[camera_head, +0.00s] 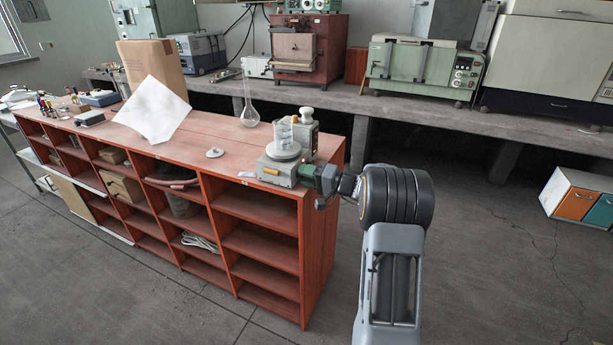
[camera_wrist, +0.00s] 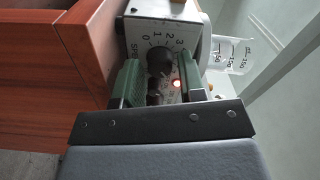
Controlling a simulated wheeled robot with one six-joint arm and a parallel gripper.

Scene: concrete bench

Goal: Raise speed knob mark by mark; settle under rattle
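The grey-green stirrer (camera_head: 278,171) stands at the right end of the red bench, with a round white plate (camera_head: 283,152) on top. A clear graduated beaker (camera_head: 283,134) sits on the plate; it also shows sideways in the wrist view (camera_wrist: 231,54). In the wrist view the black speed knob (camera_wrist: 160,61) is on the pale front panel, beside marks 0 to 3. A red light (camera_wrist: 177,83) glows near it. Its exact pointer setting is too small to read. My gripper (camera_wrist: 158,70) is open, its green fingers on either side of the knob with visible gaps.
The red bench (camera_head: 215,143) has open shelves below. A grey device (camera_head: 305,139) stands close behind the stirrer.

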